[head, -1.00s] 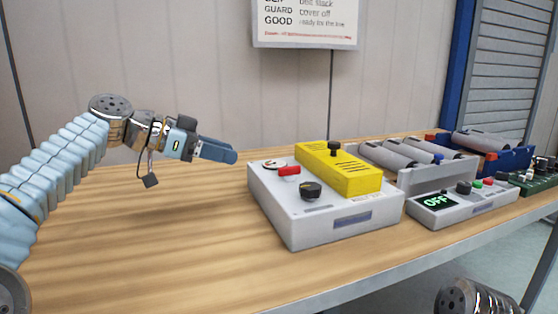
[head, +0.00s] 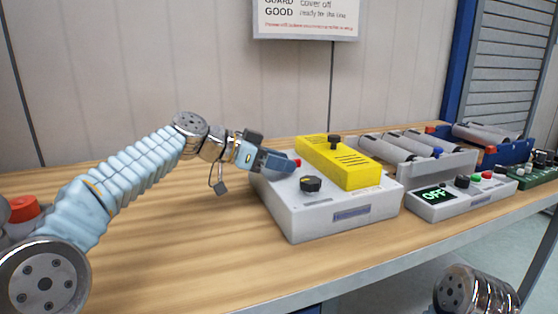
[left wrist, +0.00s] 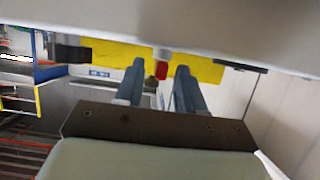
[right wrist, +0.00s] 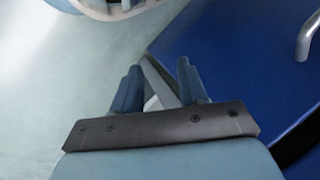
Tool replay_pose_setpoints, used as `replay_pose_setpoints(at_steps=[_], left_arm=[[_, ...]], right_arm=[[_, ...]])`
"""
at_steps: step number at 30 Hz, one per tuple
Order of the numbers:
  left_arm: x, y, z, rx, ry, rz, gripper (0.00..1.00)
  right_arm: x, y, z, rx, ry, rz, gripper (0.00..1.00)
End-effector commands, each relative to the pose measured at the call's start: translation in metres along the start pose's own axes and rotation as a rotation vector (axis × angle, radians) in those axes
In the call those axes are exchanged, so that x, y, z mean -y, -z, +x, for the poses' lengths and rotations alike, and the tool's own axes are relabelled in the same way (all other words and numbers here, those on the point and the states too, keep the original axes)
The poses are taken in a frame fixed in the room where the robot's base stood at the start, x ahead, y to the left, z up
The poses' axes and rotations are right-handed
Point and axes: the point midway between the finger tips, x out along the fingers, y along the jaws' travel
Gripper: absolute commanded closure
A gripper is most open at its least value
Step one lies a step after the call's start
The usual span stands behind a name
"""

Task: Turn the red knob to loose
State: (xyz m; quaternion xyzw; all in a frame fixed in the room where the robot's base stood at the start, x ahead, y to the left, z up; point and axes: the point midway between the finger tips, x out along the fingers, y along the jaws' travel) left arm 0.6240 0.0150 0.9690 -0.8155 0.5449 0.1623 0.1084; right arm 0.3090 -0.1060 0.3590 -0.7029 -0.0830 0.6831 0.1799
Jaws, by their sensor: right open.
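The red knob (head: 297,163) sits on top of the white-grey box (head: 290,222), toward its left back corner. In the head view my left gripper (head: 287,162) covers most of it. In the left wrist view the red knob (left wrist: 161,69) shows just beyond and between the two blue fingertips of my left gripper (left wrist: 160,68), which are apart. I cannot tell whether they touch it. The dial and its markings are hidden. My right gripper (right wrist: 157,68) is open and empty in the right wrist view, away from the box.
A yellow cover (head: 340,162) with a black knob and a black dial (head: 311,184) sit beside the red knob on the box. A control unit (head: 447,200) reading OFF and a grey tray (head: 437,166) of cylinders stand to the right.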

Motion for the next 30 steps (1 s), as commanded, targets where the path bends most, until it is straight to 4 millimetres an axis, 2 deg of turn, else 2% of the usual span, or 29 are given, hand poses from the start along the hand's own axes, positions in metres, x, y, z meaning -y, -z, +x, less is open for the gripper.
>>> replay_pose_setpoints(at_steps=[2, 9, 10, 20, 30], left_arm=[[0.000, 0.000, 0.000, 0.000, 0.000, 0.000, 0.62], [0.000, 0.000, -0.001, 0.000, 0.000, 0.000, 0.98], [0.000, 0.000, -0.001, 0.000, 0.000, 0.000, 1.00], [-0.001, -0.002, 0.000, 0.000, 0.034, -0.012, 1.00], [-0.009, -0.001, 0.001, -0.002, 0.233, -0.091, 1.00]], right_arm=[[0.000, 0.000, 0.000, 0.000, 0.000, 0.000, 0.57], [0.000, 0.000, 0.000, 0.000, 0.000, 0.000, 0.57], [0.000, 0.000, 0.000, 0.000, 0.000, 0.000, 0.57], [-0.003, 0.000, 0.006, 0.000, 0.000, 0.001, 0.57], [-0.011, 0.000, 0.026, -0.002, -0.003, 0.004, 0.57]])
